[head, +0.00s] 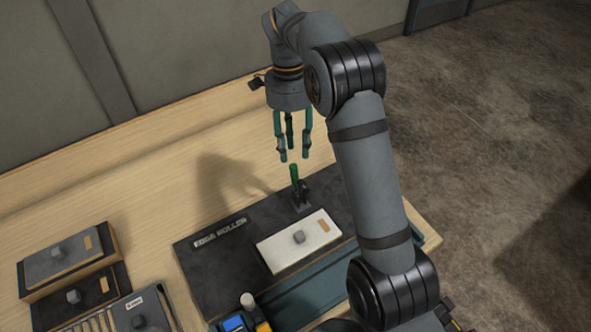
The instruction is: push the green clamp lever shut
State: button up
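The green clamp lever (294,176) stands upright on a dark clamp base (302,198) at the back right of the dark console panel. A white block with a grey knob (298,242) lies in front of it on the console. My gripper (292,157) hangs fingers down just above and slightly behind the lever. Its teal fingers are spread apart with nothing between them. I cannot tell whether a fingertip touches the lever, but a small gap shows in the head view.
The console (210,264) bears an "EDGE ROLLER" label. Grey knobbed boxes (62,255) stand at the left of the wooden table (130,185). A white-capped bottle and a blue item (233,323) are at the front. The table behind the console is clear.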

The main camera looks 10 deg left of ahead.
aim_at(293, 165)
jog(key=f, duration=0.3)
jog(key=s+f, duration=0.1)
jog(key=f, duration=0.3)
jog(key=shift+s+d, duration=0.15)
jog(key=shift+s, duration=0.05)
jog(key=shift+d+f+p, duration=0.15)
jog(key=shift+f+p, duration=0.15)
jog(key=shift+f, duration=0.3)
jog(key=shift+c, duration=0.6)
jog(key=c, duration=0.7)
jog(key=shift+r, duration=0.1)
grip_shut()
